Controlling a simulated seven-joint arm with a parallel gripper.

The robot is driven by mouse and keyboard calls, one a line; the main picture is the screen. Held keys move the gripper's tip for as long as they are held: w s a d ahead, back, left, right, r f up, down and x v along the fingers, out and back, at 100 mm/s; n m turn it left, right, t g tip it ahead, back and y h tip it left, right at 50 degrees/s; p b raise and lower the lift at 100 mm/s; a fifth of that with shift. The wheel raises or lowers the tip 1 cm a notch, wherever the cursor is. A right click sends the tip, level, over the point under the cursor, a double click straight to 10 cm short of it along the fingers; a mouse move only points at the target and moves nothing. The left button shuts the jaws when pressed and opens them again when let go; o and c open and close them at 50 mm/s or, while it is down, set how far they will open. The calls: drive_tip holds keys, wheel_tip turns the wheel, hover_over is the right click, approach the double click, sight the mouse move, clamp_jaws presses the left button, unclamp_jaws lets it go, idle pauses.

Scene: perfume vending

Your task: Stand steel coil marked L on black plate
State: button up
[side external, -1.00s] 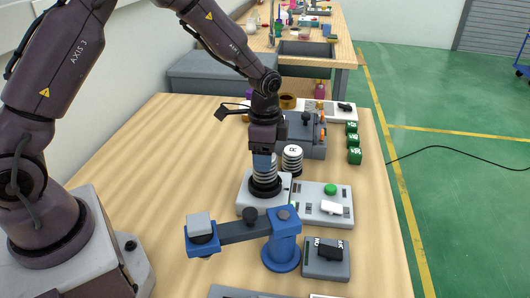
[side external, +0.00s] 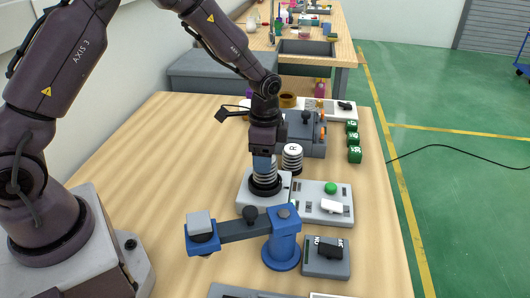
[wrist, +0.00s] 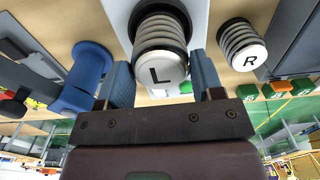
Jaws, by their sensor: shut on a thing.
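The steel coil marked L (wrist: 161,62) is a ribbed silver spring with a white cap, and it stands upright on the round black plate (side external: 266,189) of a light grey block. In the side external view the coil (side external: 265,172) shows just below my gripper (side external: 264,160). My gripper points down with its blue fingers on both sides of the coil, shut on it. In the wrist view the fingers of my gripper (wrist: 160,82) flank the L cap, and the black base shows at the coil's far end.
A second coil marked R (side external: 292,157) stands just behind and to the right. A blue swing arm (side external: 283,240) stands in front. A panel with a green button (side external: 330,188) is at the right, and green blocks (side external: 354,154) lie beyond.

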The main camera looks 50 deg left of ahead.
drive_tip(key=shift+f, duration=0.3)
idle(0.4)
drive_tip(key=o, duration=1.1)
drive_tip(key=shift+c, duration=0.2)
drive_tip(key=shift+r, duration=0.1)
drive_tip(key=shift+r, duration=3.4)
